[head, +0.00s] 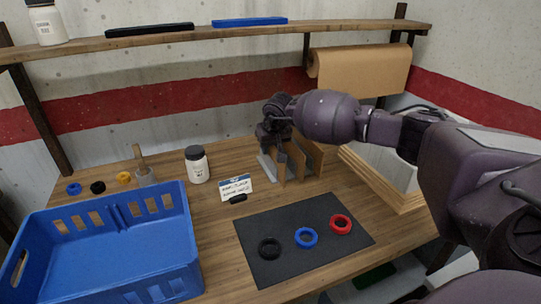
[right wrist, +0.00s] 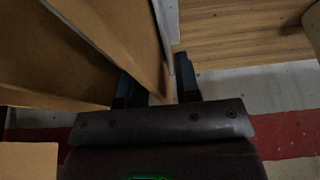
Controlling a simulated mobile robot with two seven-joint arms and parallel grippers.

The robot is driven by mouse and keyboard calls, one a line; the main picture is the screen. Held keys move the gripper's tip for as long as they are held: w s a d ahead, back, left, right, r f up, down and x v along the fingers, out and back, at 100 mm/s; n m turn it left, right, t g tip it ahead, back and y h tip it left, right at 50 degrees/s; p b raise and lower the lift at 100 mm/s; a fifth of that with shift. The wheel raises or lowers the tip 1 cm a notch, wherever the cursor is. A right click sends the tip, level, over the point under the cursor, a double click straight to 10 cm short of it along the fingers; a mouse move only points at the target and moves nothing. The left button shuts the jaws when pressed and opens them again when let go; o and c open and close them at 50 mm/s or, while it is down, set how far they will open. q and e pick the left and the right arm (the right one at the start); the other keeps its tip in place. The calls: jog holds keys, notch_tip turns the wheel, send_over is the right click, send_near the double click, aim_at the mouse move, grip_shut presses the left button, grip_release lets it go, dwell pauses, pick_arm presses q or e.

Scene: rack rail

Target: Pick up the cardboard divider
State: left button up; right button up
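Several upright tan cardboard dividers (head: 297,161) stand side by side in a grey rack (head: 266,168) at the middle back of the table. My right gripper (head: 275,135) is at the top of the left end of this row, pointing down. In the right wrist view, its two fingers (right wrist: 158,88) are apart, with the edge of a cardboard divider (right wrist: 125,35) between them. I see no firm grip on it. The left finger is partly hidden behind cardboard. My left gripper is not in view.
A blue crate (head: 115,262) stands at front left. A black mat (head: 290,262) holds black, blue and red rings. A white bottle (head: 197,165) and a label card (head: 236,187) are left of the rack. A shelf (head: 240,32) runs above.

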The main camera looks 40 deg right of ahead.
grip_shut()
notch_tip(320, 180, up, 20)
jog(key=shift+p, duration=0.3)
dwell(0.4)
dwell(0.4)
